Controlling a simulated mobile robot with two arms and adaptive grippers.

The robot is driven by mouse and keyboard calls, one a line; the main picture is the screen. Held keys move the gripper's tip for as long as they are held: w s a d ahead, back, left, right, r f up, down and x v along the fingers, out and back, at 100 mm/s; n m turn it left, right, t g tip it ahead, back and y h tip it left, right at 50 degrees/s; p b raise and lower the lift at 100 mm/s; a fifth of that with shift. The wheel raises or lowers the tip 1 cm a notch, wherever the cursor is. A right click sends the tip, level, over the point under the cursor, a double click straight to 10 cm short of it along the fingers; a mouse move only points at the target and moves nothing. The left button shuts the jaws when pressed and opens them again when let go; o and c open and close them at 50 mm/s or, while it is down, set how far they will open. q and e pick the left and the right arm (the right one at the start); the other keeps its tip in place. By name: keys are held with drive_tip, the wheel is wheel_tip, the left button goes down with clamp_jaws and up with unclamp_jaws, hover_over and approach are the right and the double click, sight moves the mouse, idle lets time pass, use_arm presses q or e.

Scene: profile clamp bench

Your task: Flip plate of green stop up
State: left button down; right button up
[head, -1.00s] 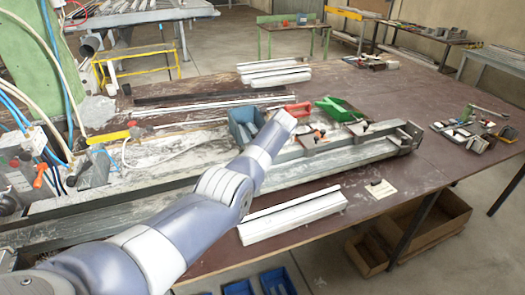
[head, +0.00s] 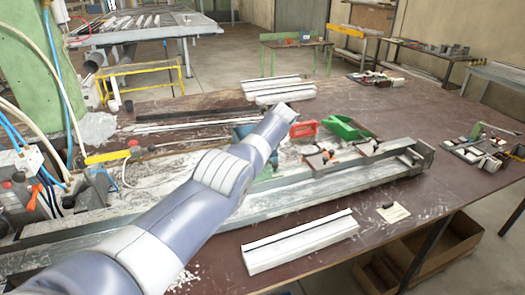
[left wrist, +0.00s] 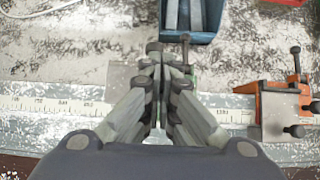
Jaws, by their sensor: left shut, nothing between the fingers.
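The green stop is mostly hidden under my left gripper (left wrist: 165,62). In the left wrist view only small bits of green (left wrist: 191,73) show beside the fingers, and in the head view a green patch (head: 266,172) shows beside my arm. I cannot tell how its plate is tilted. A dark bolt or knob (left wrist: 185,42) stands just past the fingertips. My left gripper is shut and empty, with its fingers together over the rail (left wrist: 60,103). In the head view my arm hides its fingers. My right gripper is not in view.
An orange stop (left wrist: 280,108) sits on the rail to the right of the gripper. A blue bin (left wrist: 203,38) lies just beyond the fingers. A red bin (head: 303,129) and a green bin (head: 347,128) stand behind the rail. A white profile (head: 300,242) lies in front.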

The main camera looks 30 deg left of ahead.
use_arm(q)
drive_tip(key=shift+w+a+r+b, duration=0.1)
drive_tip(key=shift+w+a+b, duration=0.15)
drive_tip(key=shift+b, duration=0.05)
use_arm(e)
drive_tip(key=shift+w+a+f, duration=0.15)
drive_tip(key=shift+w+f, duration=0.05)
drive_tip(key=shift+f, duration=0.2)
use_arm(q)
drive_tip(key=shift+r, duration=0.1)
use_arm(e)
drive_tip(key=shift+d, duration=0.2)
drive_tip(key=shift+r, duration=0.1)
